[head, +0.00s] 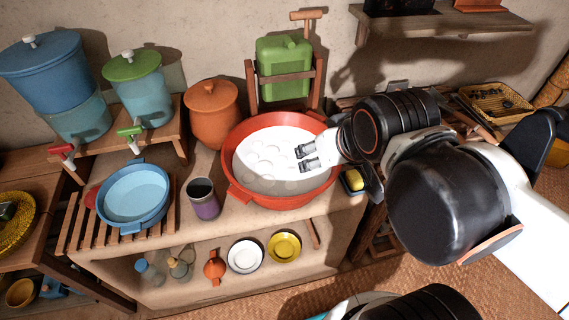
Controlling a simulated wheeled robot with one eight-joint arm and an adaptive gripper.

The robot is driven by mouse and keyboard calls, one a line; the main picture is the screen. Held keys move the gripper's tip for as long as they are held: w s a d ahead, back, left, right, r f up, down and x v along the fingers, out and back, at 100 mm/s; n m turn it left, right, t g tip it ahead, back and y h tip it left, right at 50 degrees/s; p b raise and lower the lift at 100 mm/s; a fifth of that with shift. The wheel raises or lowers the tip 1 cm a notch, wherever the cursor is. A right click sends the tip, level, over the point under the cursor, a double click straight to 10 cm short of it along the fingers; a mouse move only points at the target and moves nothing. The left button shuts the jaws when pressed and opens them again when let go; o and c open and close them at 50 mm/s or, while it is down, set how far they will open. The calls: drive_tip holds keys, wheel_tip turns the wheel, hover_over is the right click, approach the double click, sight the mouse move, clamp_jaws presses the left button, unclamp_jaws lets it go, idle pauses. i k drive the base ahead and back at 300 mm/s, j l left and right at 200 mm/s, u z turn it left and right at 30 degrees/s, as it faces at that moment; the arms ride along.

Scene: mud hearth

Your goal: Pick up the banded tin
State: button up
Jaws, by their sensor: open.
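A small open-topped cylinder (203,201), grey above and purple below, stands upright on the counter between the blue basin and the red basin. It is the only thing here that looks like the banded tin. My gripper (301,160) is open and appears empty. It reaches in from the right, with its fingers over the white inside of the red basin, up and to the right of the tin. Nothing hides the tin.
The red basin (237,193) stands close to the right of the tin. The blue basin (133,198) sits on a slatted rack to the left. An orange lidded pot (212,115) is behind. Plates and bottles sit on the shelf below.

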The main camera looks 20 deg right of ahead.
sight(201, 192)
drive_tip(key=k+j+u, duration=0.1)
drive_tip(key=j, duration=0.45)
drive_tip(key=k+j+u, duration=0.15)
drive_tip(key=j, duration=0.4)
drive_tip(key=k+j+u, duration=0.1)
drive_tip(key=j, duration=0.5)
drive_tip(key=i+z, duration=0.25)
drive_tip(key=k+u, duration=0.3)
